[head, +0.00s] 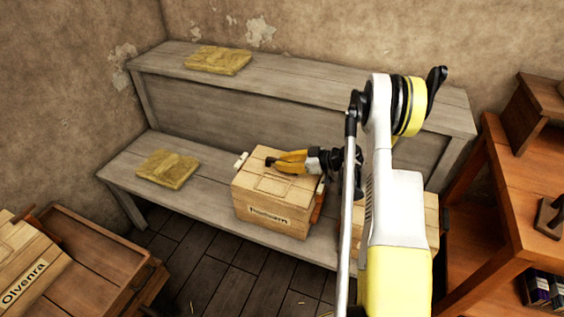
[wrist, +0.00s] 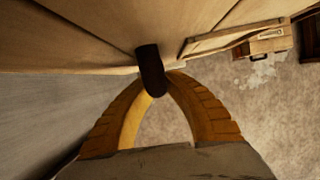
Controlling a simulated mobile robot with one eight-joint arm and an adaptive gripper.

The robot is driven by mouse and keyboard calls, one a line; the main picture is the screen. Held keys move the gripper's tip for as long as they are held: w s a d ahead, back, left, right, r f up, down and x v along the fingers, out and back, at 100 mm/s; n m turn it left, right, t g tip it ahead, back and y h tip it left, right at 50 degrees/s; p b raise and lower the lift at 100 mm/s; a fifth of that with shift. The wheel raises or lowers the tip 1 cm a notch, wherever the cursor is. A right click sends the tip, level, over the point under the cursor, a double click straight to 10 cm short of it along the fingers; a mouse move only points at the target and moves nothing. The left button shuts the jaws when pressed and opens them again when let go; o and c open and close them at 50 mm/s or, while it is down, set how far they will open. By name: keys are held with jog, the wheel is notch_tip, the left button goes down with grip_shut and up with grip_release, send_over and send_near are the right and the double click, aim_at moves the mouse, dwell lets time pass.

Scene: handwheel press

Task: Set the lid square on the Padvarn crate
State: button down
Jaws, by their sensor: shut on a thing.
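The Padvarn crate (head: 268,219) is a pale wooden box with a dark-lettered label, standing on the lower grey bench. The wooden lid (head: 258,179) shows at the crate's top; whether it rests flush or sits slightly off cannot be told. My gripper (head: 275,162) reaches in from the right over the lid, its yellow fingers shut on the lid's dark knob. In the wrist view the knob (wrist: 151,68) stands between the fingertips of my gripper (wrist: 160,78), against a pale wood face. The far side of the crate and lid is hidden.
Another pale crate (head: 414,222) stands right of it, partly behind my arm. Straw-coloured pads lie on the lower bench (head: 167,169) and upper bench (head: 219,60). The Olvenra crate (head: 25,278) is at lower left. An orange-brown workbench (head: 515,190) stands at right.

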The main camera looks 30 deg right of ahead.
jog(key=shift+f, duration=0.2)
jog(key=c, duration=1.4)
grip_release()
jog(key=shift+s, duration=0.15)
jog(key=shift+f, duration=0.1)
jog(key=v, duration=1.2)
jog(key=shift+r, duration=0.3)
jog(key=shift+r, duration=0.1)
jog(key=shift+r, duration=0.45)
jog(key=shift+a, duration=0.1)
